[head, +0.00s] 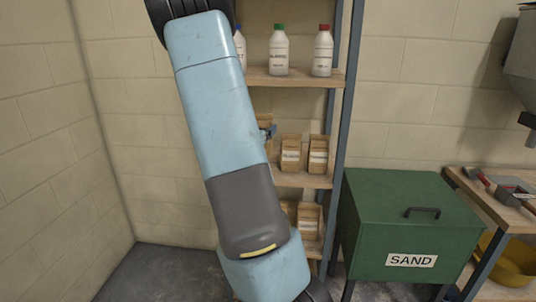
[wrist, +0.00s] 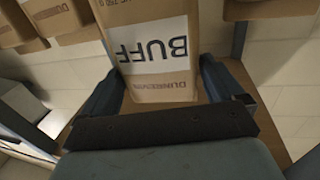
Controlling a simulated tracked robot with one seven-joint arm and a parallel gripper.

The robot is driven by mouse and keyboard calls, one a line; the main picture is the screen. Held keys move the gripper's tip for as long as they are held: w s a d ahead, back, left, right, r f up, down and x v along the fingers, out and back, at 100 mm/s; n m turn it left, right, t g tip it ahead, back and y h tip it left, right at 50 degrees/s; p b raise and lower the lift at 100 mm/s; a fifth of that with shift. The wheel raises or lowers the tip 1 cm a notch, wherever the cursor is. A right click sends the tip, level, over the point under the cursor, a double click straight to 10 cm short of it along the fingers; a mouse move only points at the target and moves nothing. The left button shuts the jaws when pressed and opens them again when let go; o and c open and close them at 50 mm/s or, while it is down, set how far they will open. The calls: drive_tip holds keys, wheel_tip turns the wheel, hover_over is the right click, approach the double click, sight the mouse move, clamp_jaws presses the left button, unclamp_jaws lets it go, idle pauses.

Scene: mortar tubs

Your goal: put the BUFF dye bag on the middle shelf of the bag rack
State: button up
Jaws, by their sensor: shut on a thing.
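The BUFF dye bag (wrist: 160,88), brown paper with a white label, is held between the two fingers of my gripper (wrist: 162,70) in the wrist view. Its lettering appears upside down there. In the head view a small part of my gripper (head: 269,131) shows past my arm, beside a partly hidden brown bag, level with the space above the middle shelf. The bag rack's middle shelf (head: 302,181) carries two labelled brown bags (head: 290,155) on its right side. My arm hides its left part. I cannot tell whether the BUFF bag touches the shelf.
The top shelf (head: 300,79) holds bottles with coloured caps. More brown bags (head: 309,218) sit on the lower shelf. Blue-grey rack posts (head: 346,115) flank the shelves. A green SAND bin (head: 408,225) stands to the right, beside a bench (head: 505,209) and a yellow tub (head: 515,262).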

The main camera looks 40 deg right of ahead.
drive_tip(key=shift+d+f, duration=0.1)
drive_tip(key=shift+f, duration=4.1)
drive_tip(key=o, duration=1.5)
